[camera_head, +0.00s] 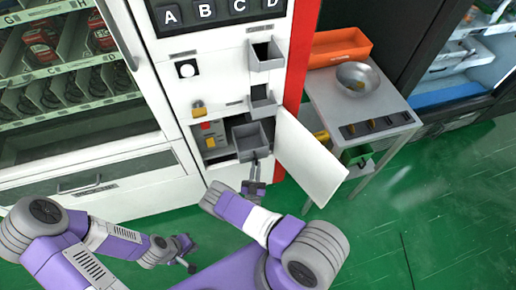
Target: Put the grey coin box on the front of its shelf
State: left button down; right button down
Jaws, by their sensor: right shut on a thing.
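The grey coin box (249,140) is an open-topped bin at the mouth of the open compartment (212,162) low in the white vending machine. My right gripper (255,172) is shut on the box at its front side, just below it. I cannot tell whether the box rests on the shelf or is held slightly above it. The shelf under the box is mostly hidden by it. My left gripper (188,259) is low over the green floor, away from the machine; its jaws are too small to read.
The compartment's white door (309,158) stands open to the right of the box. A padlock (197,108) hangs on the machine front. A metal table (350,112) with an orange tray (340,47) and a steel bowl (357,78) stands at the right. Green floor (420,215) is clear there.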

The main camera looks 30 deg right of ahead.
aim_at(258, 153)
jog(key=w+d, duration=0.1)
jog(key=w, duration=0.1)
jog(key=w+d+b, duration=0.1)
jog(key=w, duration=0.1)
jog(key=w+d+b, duration=0.1)
jog(key=d, duration=0.1)
jog(key=shift+w+d+f, duration=0.1)
jog(key=shift+w, duration=0.3)
jog(key=shift+w+d, duration=0.35)
jog(key=shift+w, duration=0.05)
jog(key=f+b, duration=0.1)
jog(key=f, duration=0.1)
jog(key=f+b, duration=0.1)
jog(key=shift+w+d+f+b, duration=0.2)
jog(key=shift+w+f+b, duration=0.05)
jog(key=shift+w+b, duration=0.1)
jog(key=shift+r, duration=0.15)
jog(key=c, duration=1.2)
grip_release()
jog(key=shift+f, duration=0.2)
